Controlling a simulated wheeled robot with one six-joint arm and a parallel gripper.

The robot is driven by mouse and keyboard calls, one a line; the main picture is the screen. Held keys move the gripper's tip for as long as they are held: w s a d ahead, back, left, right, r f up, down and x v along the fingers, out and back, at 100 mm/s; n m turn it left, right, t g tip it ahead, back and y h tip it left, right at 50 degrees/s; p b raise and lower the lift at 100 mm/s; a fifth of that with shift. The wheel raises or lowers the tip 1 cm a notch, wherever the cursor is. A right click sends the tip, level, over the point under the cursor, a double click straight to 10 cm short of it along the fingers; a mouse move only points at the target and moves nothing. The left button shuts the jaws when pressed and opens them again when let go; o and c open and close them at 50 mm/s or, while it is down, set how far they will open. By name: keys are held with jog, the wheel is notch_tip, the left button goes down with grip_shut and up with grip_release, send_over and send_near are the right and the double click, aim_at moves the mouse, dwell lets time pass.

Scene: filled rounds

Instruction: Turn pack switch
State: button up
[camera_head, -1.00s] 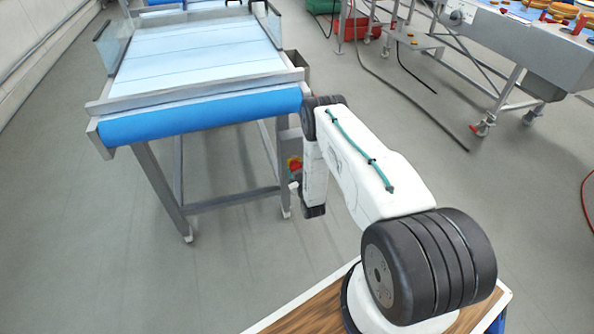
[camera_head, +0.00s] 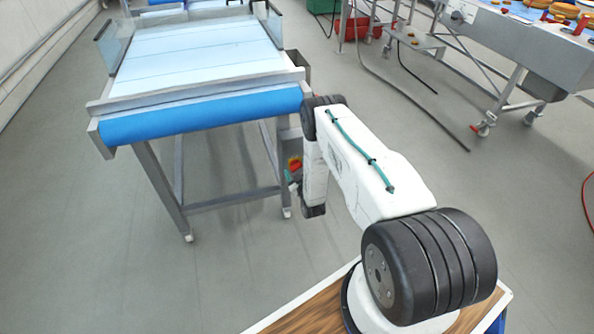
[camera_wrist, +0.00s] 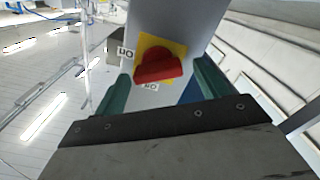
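The switch is a red rotary knob (camera_wrist: 158,68) on a yellow square plate (camera_wrist: 172,46), fixed to a grey box (camera_wrist: 190,16). Its grip bar lies nearly level in the wrist view. Small white labels sit at the plate's left and lower edges, turned over and hard to read. The knob (camera_head: 295,162) also shows small beside the conveyor leg in the head view. My gripper (camera_wrist: 160,76) is open, with one teal finger on each side of the knob. Gaps show between fingers and knob in the wrist view. My arm hides most of the gripper in the head view.
The conveyor (camera_head: 200,112) with a blue roller end and metal legs stands beside my arm. A second metal machine (camera_head: 520,45) on castors stands at right, with hoses on the floor. Open grey floor (camera_head: 90,250) lies at left.

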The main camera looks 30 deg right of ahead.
jog(key=shift+s, duration=0.1)
jog(key=v, duration=0.7)
jog(key=shift+s, duration=0.35)
jog(key=shift+a, duration=0.15)
jog(key=c, duration=0.9)
jog(key=shift+o, duration=0.2)
jog(key=w+m, duration=0.2)
jog(key=m, duration=0.4)
jog(key=w+d+m, duration=0.1)
jog(key=w+m, duration=0.2)
jog(key=m, duration=0.3)
jog(key=w+d+m, duration=0.1)
jog(key=w+m, duration=0.1)
jog(key=m, duration=0.4)
jog(key=shift+w+d+f, duration=0.2)
jog(key=shift+w, duration=0.05)
grip_shut()
